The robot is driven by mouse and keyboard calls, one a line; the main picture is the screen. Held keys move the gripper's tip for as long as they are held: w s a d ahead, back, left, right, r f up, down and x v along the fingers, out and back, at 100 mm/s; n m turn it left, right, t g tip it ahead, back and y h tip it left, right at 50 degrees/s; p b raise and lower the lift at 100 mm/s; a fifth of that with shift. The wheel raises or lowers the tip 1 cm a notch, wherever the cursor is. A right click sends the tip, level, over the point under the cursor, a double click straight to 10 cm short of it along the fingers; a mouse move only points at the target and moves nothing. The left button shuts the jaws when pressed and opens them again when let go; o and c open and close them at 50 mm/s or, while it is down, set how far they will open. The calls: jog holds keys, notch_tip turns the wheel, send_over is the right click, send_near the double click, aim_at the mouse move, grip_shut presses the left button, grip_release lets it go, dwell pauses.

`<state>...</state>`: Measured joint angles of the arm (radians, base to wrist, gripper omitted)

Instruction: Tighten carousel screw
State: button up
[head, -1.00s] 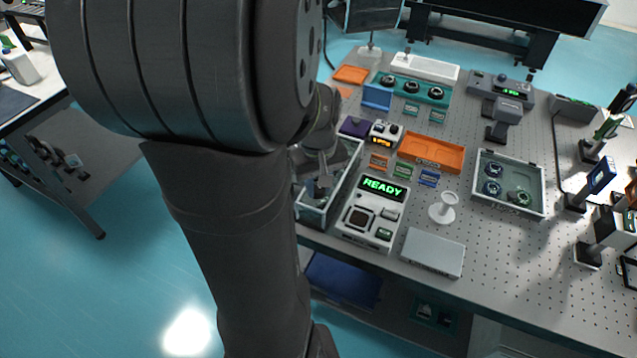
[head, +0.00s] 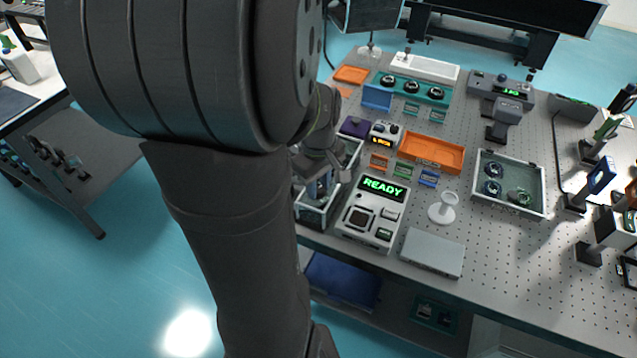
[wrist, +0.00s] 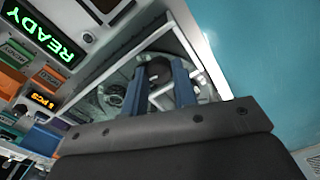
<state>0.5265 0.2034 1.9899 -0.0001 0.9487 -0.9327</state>
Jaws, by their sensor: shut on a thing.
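In the wrist view my gripper (wrist: 160,86) has its two blue fingers closed around a dark, faceted knob-like piece (wrist: 157,69), which I take for the carousel screw. Behind it lies a round grey, metallic part, seemingly the carousel (wrist: 118,80), within a clear-walled box. In the head view my gripper (head: 318,186) is at the open-topped clear box (head: 316,217) on the table's left front edge. My arm hides much of that box. The head view does not show the held piece clearly, and whether it is seated or free cannot be told.
A white device with a green READY display (head: 383,188) stands right of the box. A small unit with an amber display (head: 382,140) and an orange tray (head: 432,152) lie behind. A grey flat box (head: 432,252) and a white stand (head: 443,208) are to the right.

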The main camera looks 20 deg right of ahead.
aim_at(318, 189)
jog(key=o, duration=1)
jog(key=shift+r, duration=0.1)
notch_tip(318, 189, up, 17)
jog(key=shift+r, duration=0.15)
notch_tip(318, 189, down, 18)
jog(key=shift+r, duration=0.2)
dwell(0.5)
